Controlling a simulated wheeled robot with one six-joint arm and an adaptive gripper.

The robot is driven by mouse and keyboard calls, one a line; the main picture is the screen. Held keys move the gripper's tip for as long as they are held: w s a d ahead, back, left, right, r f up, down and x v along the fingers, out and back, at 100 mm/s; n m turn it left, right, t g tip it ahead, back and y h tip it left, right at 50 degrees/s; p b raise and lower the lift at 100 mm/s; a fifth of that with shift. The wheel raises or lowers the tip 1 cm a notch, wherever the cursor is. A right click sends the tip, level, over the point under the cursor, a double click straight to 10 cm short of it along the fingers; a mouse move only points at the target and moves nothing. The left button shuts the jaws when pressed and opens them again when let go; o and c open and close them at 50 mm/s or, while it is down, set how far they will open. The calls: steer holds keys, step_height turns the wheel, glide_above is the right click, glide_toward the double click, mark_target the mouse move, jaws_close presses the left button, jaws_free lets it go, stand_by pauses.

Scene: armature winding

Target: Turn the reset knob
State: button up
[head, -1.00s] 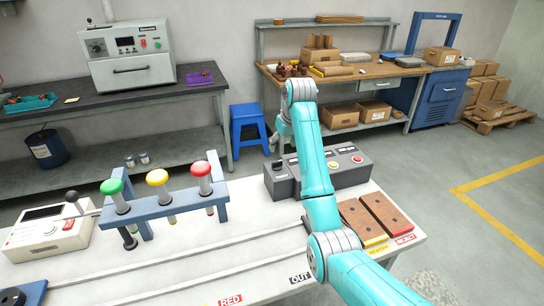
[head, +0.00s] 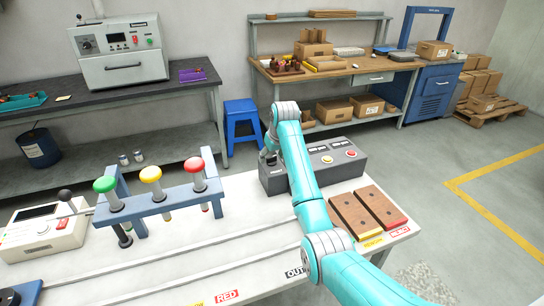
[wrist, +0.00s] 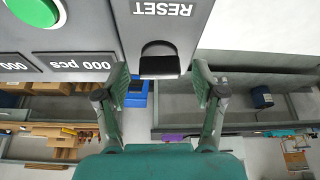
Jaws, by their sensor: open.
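The black reset knob (wrist: 159,62) sits on the grey control box below an upside-down RESET label in the wrist view. My gripper (wrist: 160,82) is open, with one finger on each side of the knob and a gap to it on both sides. I cannot tell how deep the fingers reach around it. In the head view my gripper (head: 268,155) is at the left end of the control box (head: 305,179). There the knob is hidden or too small to make out.
The box carries a yellow button (head: 326,159), a red button (head: 351,153) and, in the wrist view, a green button (wrist: 36,10). A blue rack (head: 165,201) with several coloured-knob levers stands left. Two brown blocks (head: 354,214) lie right on the white table.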

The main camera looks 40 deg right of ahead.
steer(key=shift+c, duration=0.3)
steer(key=c, duration=1.1)
steer(key=n+y, duration=0.1)
steer(key=n, duration=0.2)
steer(key=shift+d+n, duration=0.15)
steer(key=shift+n, duration=0.25)
steer(key=n+y, duration=0.2)
steer(key=n, duration=0.2)
steer(key=shift+n+g, duration=0.3)
steer(key=shift+g, duration=0.1)
steer(key=n, duration=0.2)
steer(key=n+g+y, duration=0.1)
steer(key=n, duration=0.1)
steer(key=shift+w+d+y, duration=0.1)
steer(key=shift+y, duration=0.2)
steer(key=shift+n+g+y, duration=0.3)
steer(key=shift+n+g, duration=0.4)
steer(key=shift+n, duration=1.5)
